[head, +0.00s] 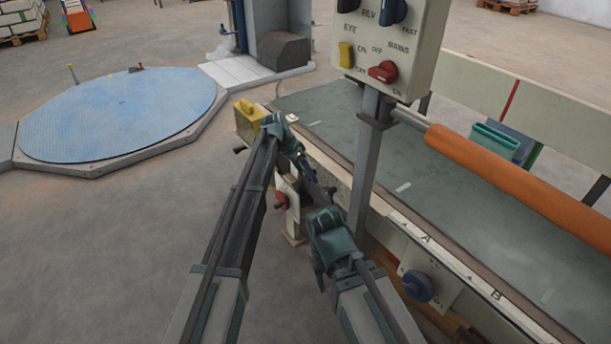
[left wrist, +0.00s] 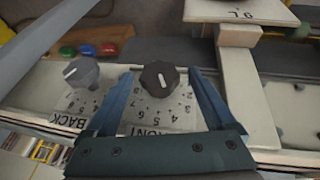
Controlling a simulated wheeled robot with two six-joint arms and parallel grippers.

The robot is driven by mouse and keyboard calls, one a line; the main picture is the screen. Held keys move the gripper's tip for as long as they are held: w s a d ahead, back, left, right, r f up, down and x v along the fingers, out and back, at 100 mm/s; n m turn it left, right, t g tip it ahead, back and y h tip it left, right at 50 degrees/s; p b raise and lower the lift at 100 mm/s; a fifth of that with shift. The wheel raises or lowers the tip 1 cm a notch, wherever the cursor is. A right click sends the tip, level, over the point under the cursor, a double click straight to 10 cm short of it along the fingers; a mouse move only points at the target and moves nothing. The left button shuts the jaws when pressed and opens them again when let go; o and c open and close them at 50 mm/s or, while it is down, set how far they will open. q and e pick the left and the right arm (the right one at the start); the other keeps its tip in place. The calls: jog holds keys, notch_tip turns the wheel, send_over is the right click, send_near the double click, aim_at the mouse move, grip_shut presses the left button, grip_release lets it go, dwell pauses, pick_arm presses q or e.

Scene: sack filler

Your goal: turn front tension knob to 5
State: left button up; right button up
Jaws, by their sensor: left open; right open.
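The front tension knob (left wrist: 159,78) is black with a white pointer line. It stands above a white number plate lettered FRONT, partly hidden by my left gripper. The line runs nearly up and down in the left wrist view; I cannot tell which number it marks. My left gripper (left wrist: 161,88) is open, with one blue finger on each side of the knob; contact is not clear. In the head view my left gripper (head: 304,166) is at the machine's near side, and the knob is hidden there. My right gripper (head: 321,197) is lower and open, its fingers hard to make out.
A grey knob (left wrist: 81,72) on the BACK plate is close beside the left finger. A switch panel (head: 388,45) on a post (head: 364,165) rises near my right arm. A blue knob (head: 418,287) is on the machine's side. Open floor lies left.

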pick_arm(q)
jog(key=c, duration=1.4)
jog(key=shift+s+d+r+t+y, duration=0.1)
jog(key=shift+s+r+t+y, duration=0.05)
jog(key=shift+s+t+y, duration=0.3)
jog(key=shift+t+y, duration=0.25)
jog(key=shift+t, duration=0.2)
jog(key=shift+d+f+m+t+y, duration=0.1)
jog(key=shift+f+m+t+y, duration=0.1)
jog(key=shift+m+t+y, duration=0.4)
jog(key=shift+w+t, duration=0.2)
jog(key=shift+t, duration=0.3)
jog(key=o, duration=1.4)
jog(key=shift+r, duration=0.2)
